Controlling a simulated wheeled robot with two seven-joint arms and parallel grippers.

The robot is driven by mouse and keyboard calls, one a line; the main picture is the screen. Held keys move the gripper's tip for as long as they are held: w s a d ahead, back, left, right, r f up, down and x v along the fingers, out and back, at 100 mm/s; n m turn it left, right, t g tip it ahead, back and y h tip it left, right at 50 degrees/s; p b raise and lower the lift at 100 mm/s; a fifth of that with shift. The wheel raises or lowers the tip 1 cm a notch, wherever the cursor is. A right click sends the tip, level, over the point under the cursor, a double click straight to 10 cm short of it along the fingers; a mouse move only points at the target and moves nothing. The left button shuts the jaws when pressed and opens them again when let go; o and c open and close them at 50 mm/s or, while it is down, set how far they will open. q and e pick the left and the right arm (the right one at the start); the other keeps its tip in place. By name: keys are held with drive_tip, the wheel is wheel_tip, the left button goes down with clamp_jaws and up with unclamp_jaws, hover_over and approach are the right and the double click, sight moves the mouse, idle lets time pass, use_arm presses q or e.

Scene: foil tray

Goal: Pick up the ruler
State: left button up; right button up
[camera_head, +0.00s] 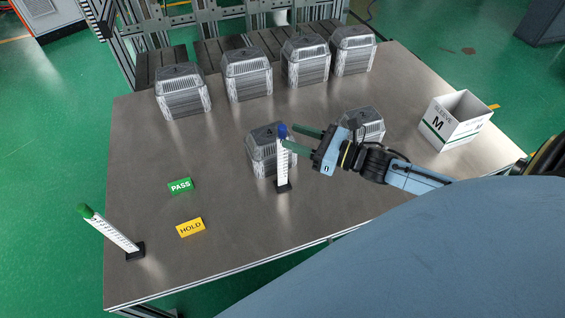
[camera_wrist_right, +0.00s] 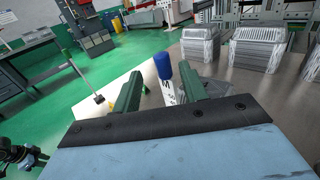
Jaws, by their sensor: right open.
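Two white marked rulers stand in small black bases on the table. The blue-topped ruler (camera_head: 282,168) is upright near the table's middle; its blue top (camera_wrist_right: 163,66) also shows in the right wrist view. The green-topped ruler (camera_head: 114,232) leans at the left front. My right gripper (camera_head: 291,137) is open, reaching in from the right at the blue-topped ruler's upper part. In the wrist view the blue top appears between the two green fingers, at or just beyond their tips; contact cannot be told. My left gripper is out of view.
Several ribbed grey housings stand along the back, like this one (camera_head: 247,76), and two stand mid-table, one (camera_head: 262,155) close behind the blue-topped ruler. A white box marked M (camera_head: 455,121) is at right. Green PASS (camera_head: 180,186) and yellow HOLD (camera_head: 190,228) signs lie left. The front middle is clear.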

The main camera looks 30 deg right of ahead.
sight(282, 130)
drive_tip(key=shift+d+b+x, duration=0.1)
drive_tip(key=shift+b+x, duration=0.1)
drive_tip(key=shift+x, duration=0.95)
drive_tip(key=shift+d+b+x, duration=0.15)
drive_tip(key=shift+b+x, duration=0.05)
drive_tip(key=shift+x, duration=0.95)
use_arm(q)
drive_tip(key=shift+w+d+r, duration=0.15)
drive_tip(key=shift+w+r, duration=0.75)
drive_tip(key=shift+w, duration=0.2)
use_arm(e)
drive_tip(key=shift+w, duration=0.1)
clamp_jaws()
drive_tip(key=shift+r, duration=0.1)
